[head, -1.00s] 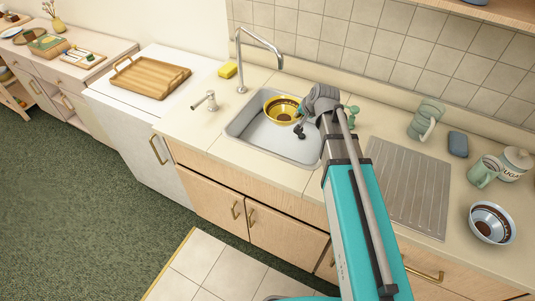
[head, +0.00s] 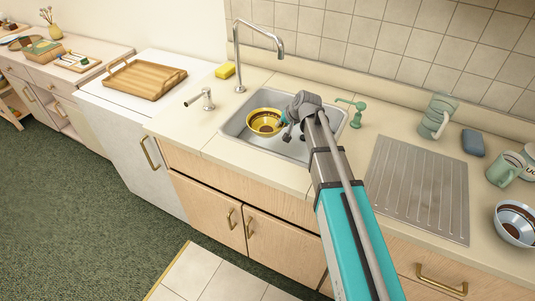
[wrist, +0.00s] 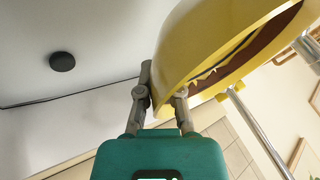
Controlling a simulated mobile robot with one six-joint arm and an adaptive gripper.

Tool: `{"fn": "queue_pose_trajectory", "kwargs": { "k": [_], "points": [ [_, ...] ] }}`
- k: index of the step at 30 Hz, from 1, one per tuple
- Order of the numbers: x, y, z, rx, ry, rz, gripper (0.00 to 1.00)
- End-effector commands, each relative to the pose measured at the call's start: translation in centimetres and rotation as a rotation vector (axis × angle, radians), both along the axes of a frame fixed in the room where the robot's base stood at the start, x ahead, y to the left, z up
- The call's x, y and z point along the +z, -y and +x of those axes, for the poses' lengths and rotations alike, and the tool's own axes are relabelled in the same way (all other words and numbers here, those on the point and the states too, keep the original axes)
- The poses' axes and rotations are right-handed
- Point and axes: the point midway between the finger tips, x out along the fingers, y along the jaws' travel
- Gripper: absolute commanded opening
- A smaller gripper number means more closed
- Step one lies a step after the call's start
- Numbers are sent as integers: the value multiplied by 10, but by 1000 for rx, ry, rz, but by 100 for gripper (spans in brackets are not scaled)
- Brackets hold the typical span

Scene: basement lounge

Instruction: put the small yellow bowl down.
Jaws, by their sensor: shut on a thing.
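The small yellow bowl (head: 265,122) has a brown pattern inside. In the head view it is at the sink (head: 229,128), over its left part. My gripper (head: 287,122) is at the bowl's right side and shut on it. In the wrist view the bowl (wrist: 215,45) fills the upper right, tilted in that picture, with its wall between the fingers of my gripper (wrist: 163,95). I cannot tell whether the bowl touches the sink floor. My arm hides part of the sink's right side.
The faucet (head: 238,60) rises behind the sink, with a yellow sponge (head: 225,71) to its left. A green soap dispenser (head: 356,112) stands right of the sink. The ribbed drainboard (head: 418,190) is bare. A blue-white bowl (head: 515,223) and mugs (head: 437,116) are farther right.

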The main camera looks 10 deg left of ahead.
Motion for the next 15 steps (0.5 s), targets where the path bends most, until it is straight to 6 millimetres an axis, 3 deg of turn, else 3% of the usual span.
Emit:
{"fn": "queue_pose_trajectory", "kwargs": {
  "k": [15],
  "points": [
    [-10, -1, 0, 0, 0, 1, 0]
  ]
}}
